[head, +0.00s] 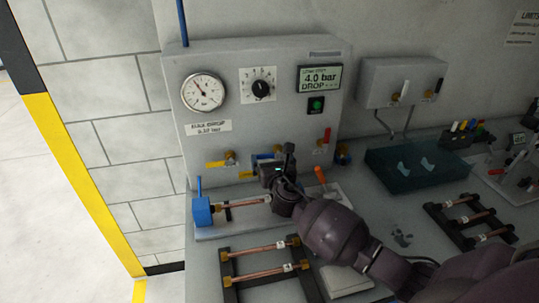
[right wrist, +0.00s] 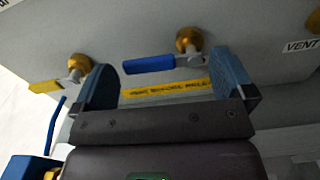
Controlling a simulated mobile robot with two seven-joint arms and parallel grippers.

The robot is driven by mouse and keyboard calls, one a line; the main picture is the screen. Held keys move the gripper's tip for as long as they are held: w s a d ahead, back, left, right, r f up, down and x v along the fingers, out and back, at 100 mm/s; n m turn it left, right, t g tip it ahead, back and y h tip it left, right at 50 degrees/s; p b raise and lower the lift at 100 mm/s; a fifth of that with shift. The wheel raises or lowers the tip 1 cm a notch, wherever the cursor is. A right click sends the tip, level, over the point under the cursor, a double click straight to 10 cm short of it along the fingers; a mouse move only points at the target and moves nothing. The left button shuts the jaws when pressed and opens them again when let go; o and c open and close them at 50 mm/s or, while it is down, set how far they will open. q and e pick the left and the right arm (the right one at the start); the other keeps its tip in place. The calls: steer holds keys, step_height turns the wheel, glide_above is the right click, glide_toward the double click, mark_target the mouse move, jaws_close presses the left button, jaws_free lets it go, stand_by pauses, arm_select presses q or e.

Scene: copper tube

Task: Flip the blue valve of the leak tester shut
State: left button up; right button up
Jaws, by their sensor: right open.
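The leak tester (head: 225,110) is a grey panel with a gauge, a dial and a display reading 4.0 bar. Its blue valve (head: 263,156) is low on the panel, partly hidden by my right gripper (head: 284,158). In the right wrist view the blue lever (right wrist: 148,65) lies nearly level, pointing left from its brass body (right wrist: 188,40). My right gripper (right wrist: 164,66) is open, its fingers on either side of the lever in the picture, with no contact visible. My left gripper is not in view.
A yellow valve (head: 216,163) is left of the blue one and a red valve (head: 325,142) is to the right. Below are a blue block (head: 201,211) with a copper tube (head: 248,203) and a rack of tubes (head: 228,282). A teal tray (head: 430,182) stands right.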

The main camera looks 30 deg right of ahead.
steer(key=shift+x, duration=1.45)
